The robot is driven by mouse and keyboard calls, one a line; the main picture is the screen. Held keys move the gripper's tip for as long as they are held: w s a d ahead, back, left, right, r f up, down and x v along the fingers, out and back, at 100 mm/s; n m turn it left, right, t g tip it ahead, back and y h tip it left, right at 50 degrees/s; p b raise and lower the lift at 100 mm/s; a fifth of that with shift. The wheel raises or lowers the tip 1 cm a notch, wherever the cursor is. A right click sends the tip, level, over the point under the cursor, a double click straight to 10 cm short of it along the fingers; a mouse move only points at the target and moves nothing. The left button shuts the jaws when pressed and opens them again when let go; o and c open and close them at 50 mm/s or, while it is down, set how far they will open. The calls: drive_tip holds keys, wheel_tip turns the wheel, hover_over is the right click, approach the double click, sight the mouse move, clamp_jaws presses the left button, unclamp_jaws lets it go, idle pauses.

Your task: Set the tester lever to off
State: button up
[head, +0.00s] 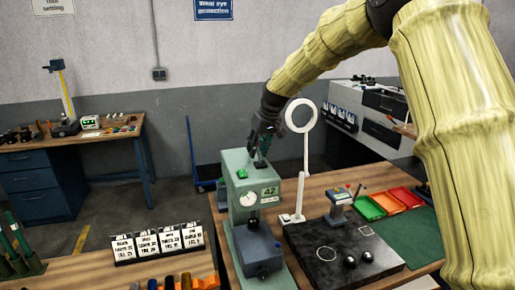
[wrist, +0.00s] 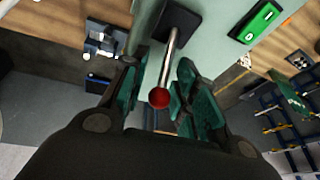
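The tester (head: 241,184) is a pale green machine with a round dial and a display reading 42, standing on the wooden bench. Its lever (wrist: 172,55) is a metal rod with a red ball knob (wrist: 159,97), rising from a dark base on the tester's green body in the wrist view. My gripper (head: 265,140) is over the tester's top in the head view. In the wrist view my gripper (wrist: 158,88) is open, with one green finger on each side of the lever. Gaps show beside the knob. In the head view the gripper mostly hides the lever.
Right of the tester are a white ring stand (head: 301,117), a dark slab (head: 315,240) with shiny balls, and coloured trays (head: 385,203). Several label cards (head: 158,241) stand to the left.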

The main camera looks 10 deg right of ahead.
drive_tip(key=v, duration=1.2)
idle(0.3)
